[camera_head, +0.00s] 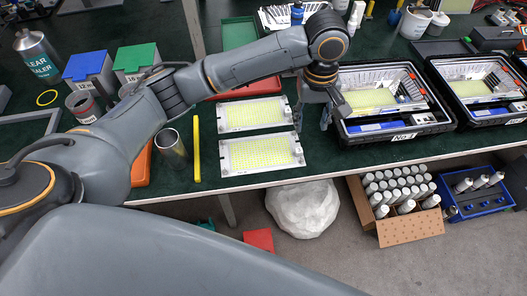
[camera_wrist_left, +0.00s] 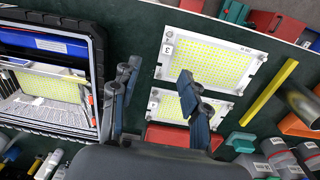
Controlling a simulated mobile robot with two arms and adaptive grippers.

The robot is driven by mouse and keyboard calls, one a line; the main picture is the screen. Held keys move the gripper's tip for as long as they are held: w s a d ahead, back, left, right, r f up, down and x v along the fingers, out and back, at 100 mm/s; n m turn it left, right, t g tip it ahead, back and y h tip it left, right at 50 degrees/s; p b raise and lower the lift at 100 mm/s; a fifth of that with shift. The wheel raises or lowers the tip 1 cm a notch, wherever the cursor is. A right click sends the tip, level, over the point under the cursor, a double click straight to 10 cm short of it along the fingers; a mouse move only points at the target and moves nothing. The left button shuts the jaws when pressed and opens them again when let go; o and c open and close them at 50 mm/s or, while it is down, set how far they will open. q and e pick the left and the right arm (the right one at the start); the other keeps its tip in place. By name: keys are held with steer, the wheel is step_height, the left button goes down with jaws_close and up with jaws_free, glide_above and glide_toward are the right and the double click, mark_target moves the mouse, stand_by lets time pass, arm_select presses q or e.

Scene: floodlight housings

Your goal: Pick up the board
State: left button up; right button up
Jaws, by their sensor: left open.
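Two white boards with yellow dotted faces lie flat on the dark green bench: a front board (camera_head: 262,153) and a rear board (camera_head: 252,114). In the left wrist view the front board (camera_wrist_left: 208,55) is at upper centre, and the rear board (camera_wrist_left: 225,106) is partly hidden behind a finger. My left gripper (camera_head: 314,116) points down just right of the boards, between them and a black case. It is open and empty; its spread fingers also show in the left wrist view (camera_wrist_left: 155,95). I cannot tell its exact height. My right gripper is not in view.
The black case (camera_head: 392,130) labelled No.1 stands close right of the gripper, with a second black case (camera_head: 487,117) beyond it. A yellow bar (camera_head: 196,150) and a metal cup (camera_head: 172,148) stand left of the boards. A red case (camera_head: 240,88) lies behind them.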

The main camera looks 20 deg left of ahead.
arm_select(q)
steer(key=r, duration=0.1)
steer(key=n, duration=0.1)
glide_above(299, 148)
steer(key=f, duration=0.8)
steer(key=shift+w+d, duration=0.1)
steer(key=shift+d, duration=0.2)
steer(key=f, duration=0.4)
steer(key=shift+s+a+f, duration=0.2)
steer(key=shift+a, duration=0.15)
steer(key=shift+f, duration=0.45)
jaws_close()
